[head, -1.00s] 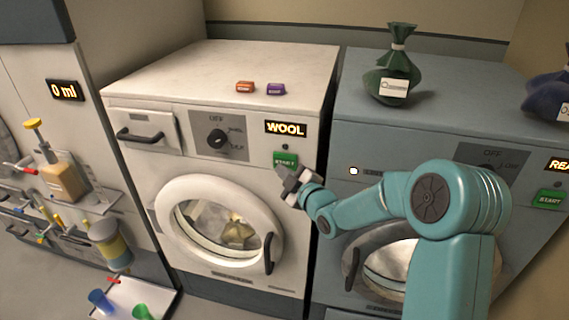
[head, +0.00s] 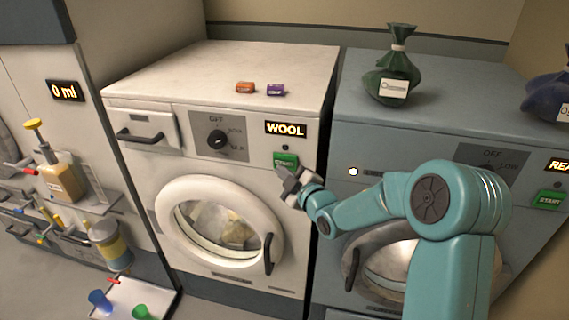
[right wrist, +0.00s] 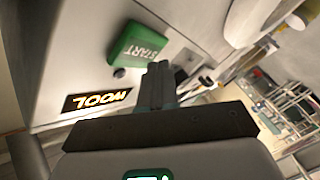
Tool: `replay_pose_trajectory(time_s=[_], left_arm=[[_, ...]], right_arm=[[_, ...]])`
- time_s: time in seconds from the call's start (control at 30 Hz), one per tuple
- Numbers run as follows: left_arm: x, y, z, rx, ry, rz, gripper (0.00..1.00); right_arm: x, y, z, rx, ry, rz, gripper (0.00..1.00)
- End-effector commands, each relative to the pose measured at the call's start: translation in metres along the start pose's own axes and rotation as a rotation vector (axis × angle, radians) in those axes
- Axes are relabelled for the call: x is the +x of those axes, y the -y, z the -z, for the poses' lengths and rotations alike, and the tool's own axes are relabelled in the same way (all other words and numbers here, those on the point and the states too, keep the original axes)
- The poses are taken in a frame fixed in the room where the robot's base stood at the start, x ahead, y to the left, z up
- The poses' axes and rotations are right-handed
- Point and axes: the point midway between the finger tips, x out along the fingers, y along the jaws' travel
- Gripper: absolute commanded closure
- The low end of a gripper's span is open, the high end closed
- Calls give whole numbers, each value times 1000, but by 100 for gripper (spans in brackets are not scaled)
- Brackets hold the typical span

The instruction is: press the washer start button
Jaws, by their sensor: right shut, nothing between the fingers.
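The white washer (head: 235,270) stands at the centre-left of the head view with its door closed. Its green START button (head: 286,159) is on the front panel, below the display reading WOOL (head: 286,128). My right gripper (head: 284,172) is shut and empty, its tip at the lower edge of the button. In the right wrist view the button (right wrist: 138,45) lies just beyond the shut fingers (right wrist: 158,80). I cannot tell whether the tip touches it. The dial (head: 217,139) is left of the display. My left gripper is not in view.
A grey-blue dryer-like machine (head: 420,115) stands to the right, with a green bag (head: 392,70) on top. Bottles and a dispenser shelf are at the left.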

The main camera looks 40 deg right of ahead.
Motion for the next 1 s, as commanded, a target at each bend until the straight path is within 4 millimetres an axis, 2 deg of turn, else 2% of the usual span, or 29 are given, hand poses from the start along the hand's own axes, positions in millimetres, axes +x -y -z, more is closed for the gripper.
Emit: replay_pose_trajectory(time_s=[0.8,1.0], left_arm=[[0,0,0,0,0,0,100],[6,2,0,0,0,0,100]], right_arm=[[0,0,0,0,0,0,100],[3,0,-3,-1,-1,-1,100]])
